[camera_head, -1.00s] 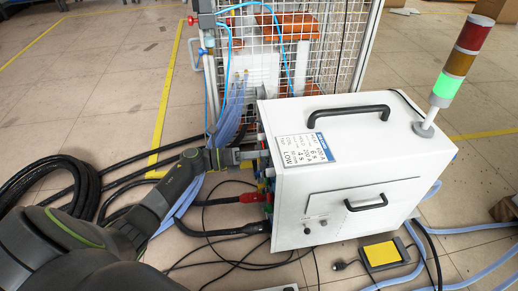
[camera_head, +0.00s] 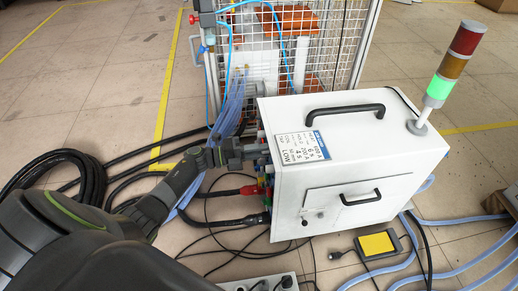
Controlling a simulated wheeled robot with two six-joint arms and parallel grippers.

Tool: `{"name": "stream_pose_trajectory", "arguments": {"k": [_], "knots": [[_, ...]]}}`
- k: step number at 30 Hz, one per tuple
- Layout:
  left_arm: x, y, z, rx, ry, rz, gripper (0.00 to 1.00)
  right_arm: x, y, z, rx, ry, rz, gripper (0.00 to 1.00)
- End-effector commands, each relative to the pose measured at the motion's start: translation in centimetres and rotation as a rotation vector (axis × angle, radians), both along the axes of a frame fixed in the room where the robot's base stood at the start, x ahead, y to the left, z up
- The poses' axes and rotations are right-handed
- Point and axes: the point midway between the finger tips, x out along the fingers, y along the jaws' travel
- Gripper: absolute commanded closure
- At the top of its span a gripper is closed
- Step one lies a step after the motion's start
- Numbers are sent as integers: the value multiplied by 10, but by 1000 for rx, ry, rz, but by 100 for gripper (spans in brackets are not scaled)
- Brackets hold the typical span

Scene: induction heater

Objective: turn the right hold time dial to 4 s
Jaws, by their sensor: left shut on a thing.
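The white induction heater cabinet (camera_head: 350,155) stands in the middle. Its control panel is on the left side, seen almost edge-on, so the dials' faces and settings cannot be read. My left gripper (camera_head: 262,151) reaches in from the left to the upper part of that panel. It is shut on a small dial there, which its fingers hide; I cannot tell which dial by its markings. A label (camera_head: 300,149) on the cabinet's top carries printed settings, including 4 s and LOW. My right gripper is not in view.
Red (camera_head: 238,191) and black cable plugs leave the panel below my gripper. A wire mesh cage (camera_head: 290,50) stands behind, a signal tower (camera_head: 450,70) shows green, and a yellow pedal (camera_head: 378,245) lies in front. Hoses and cables cover the floor.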

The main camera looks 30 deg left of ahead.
Motion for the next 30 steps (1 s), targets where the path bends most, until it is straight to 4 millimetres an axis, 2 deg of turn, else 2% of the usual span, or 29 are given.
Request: {"name": "stream_pose_trajectory", "arguments": {"k": [14,15,20,30], "knots": [[0,1,-1,-9,16,2,100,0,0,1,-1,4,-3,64],[0,1,-1,-9,16,2,77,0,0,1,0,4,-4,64],[0,0,-1,-10,14,1,56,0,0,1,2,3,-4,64],[-2,3,0,-8,14,1,56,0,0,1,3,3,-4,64]]}}
